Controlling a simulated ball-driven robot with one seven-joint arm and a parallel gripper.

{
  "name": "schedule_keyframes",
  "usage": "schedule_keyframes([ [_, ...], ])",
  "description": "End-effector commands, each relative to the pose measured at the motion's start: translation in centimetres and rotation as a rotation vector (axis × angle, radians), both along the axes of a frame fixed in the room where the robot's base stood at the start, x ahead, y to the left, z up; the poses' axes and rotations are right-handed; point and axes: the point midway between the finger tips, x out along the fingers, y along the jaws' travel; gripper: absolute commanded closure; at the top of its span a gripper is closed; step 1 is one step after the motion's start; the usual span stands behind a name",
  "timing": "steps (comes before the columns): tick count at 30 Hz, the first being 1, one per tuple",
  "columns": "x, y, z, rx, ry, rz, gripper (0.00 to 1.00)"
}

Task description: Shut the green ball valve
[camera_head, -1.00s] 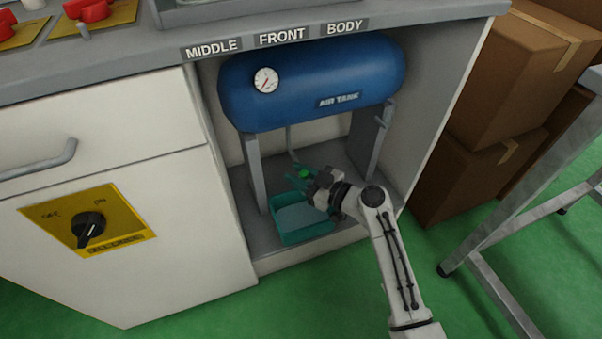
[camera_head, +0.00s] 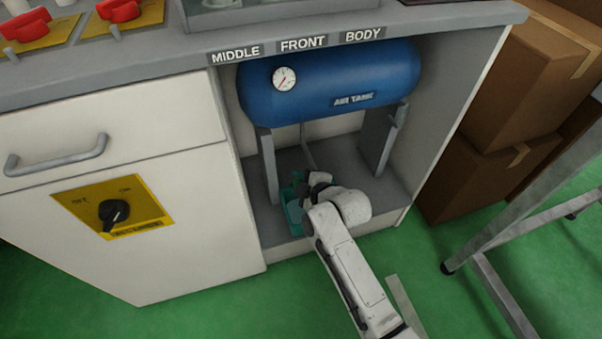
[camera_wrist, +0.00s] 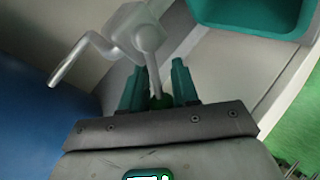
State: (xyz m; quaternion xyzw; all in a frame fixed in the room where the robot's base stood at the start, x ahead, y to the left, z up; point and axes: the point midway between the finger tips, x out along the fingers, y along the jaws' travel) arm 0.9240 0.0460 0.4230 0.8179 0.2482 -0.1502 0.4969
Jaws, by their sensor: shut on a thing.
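In the head view my gripper (camera_head: 298,182) is inside the open cabinet bay, below the blue air tank (camera_head: 335,88). My wrist hides the valve there.
A teal bin (camera_head: 291,216) stands on the bay floor close below my gripper; its edge also shows in the wrist view (camera_wrist: 250,28). Tank legs (camera_head: 268,165) flank the space. Cardboard boxes (camera_head: 480,180) and a metal frame (camera_head: 520,215) stand at right.

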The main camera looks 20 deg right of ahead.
Motion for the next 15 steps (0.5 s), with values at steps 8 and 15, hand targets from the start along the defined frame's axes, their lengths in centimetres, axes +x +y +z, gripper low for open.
schedule_keyframes([
  [8,-0.1,0.1,-1.4,-0.239,0.004,0.002,1.0],
  [15,-0.1,0.0,-2.3,-0.39,0.004,0.002,1.0],
])
